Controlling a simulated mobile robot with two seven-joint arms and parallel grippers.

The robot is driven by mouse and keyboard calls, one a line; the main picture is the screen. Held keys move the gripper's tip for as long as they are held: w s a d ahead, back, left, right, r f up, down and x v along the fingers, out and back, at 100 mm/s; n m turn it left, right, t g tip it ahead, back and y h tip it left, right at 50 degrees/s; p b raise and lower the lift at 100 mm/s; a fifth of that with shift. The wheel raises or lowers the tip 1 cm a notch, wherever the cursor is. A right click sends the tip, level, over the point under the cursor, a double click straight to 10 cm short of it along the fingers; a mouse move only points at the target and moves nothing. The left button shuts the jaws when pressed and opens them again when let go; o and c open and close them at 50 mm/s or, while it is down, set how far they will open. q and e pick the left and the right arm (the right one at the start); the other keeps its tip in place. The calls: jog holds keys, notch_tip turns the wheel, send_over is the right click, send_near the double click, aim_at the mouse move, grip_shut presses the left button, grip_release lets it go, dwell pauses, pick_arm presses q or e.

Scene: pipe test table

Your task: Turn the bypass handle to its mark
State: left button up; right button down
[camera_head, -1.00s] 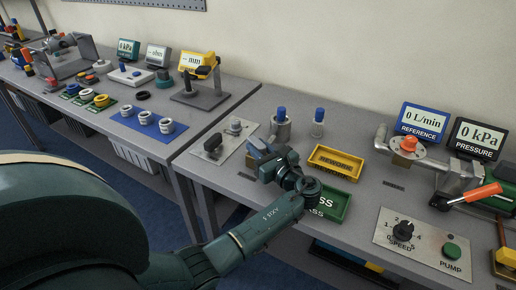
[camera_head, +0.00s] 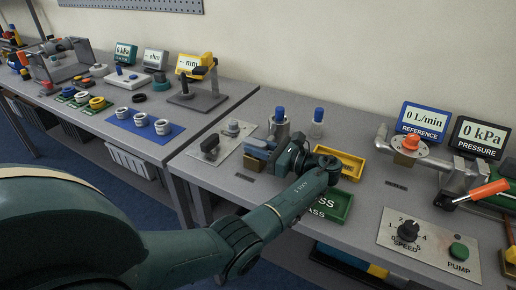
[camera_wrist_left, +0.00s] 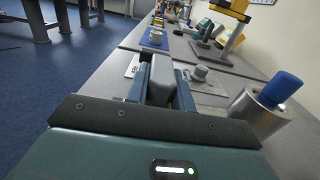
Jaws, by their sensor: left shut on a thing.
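In the left wrist view a grey knob (camera_wrist_left: 198,74) on the plate shows just past the fingers. A dark handle (camera_head: 210,147) also stands on the plate, left of the fingertips. I cannot make out the mark. My right gripper is not in view.
A metal cup with a blue-capped piece (camera_head: 279,124) stands close behind my gripper. A yellow tray (camera_head: 350,158) and a green tray (camera_head: 340,211) lie right, beside my forearm. The speed and pump panel (camera_head: 420,262) and orange-handled valve (camera_head: 489,190) are farther right.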

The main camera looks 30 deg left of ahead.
pick_arm(q)
jog(key=shift+a, duration=0.1)
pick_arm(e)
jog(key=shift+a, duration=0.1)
pick_arm(q)
jog(key=o, duration=1)
jog(key=shift+d, duration=0.25)
jog(key=d+b, duration=0.1)
jog(key=d, duration=0.3)
jog(key=d+b, duration=0.1)
jog(key=d, duration=0.3)
jog(key=w+d+b, duration=0.1)
jog(key=d, duration=0.2)
jog(key=shift+d, duration=0.4)
jog(key=shift+w+d, duration=0.1)
jog(key=shift+d, duration=0.35)
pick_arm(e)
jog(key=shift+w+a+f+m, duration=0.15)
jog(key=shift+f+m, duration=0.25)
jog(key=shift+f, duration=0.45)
